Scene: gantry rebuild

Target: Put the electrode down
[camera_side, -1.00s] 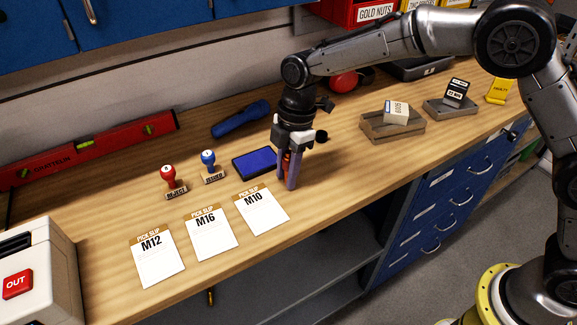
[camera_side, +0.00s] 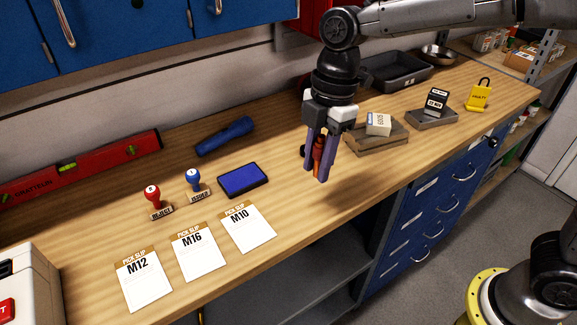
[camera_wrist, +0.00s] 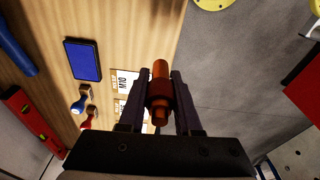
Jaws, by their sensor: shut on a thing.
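The electrode (camera_side: 318,148) is a copper-orange stepped cylinder. My gripper (camera_side: 315,177) is shut on it and points down near the bench's front edge, right of the blue ink pad. The fingers partly cover the electrode in the side view. In the wrist view the electrode (camera_wrist: 160,88) lies between the two dark fingers of my gripper (camera_wrist: 160,76), with the bench edge and grey floor behind it. The fingertips look raised off the wooden bench (camera_side: 230,285), but the exact height is hard to tell.
The blue ink pad (camera_side: 243,180), REJECT stamp (camera_side: 154,199), blue-handled stamp (camera_side: 194,181) and pick slips M12 (camera_side: 146,281), M16 (camera_side: 198,252) and M10 (camera_side: 248,228) lie left.

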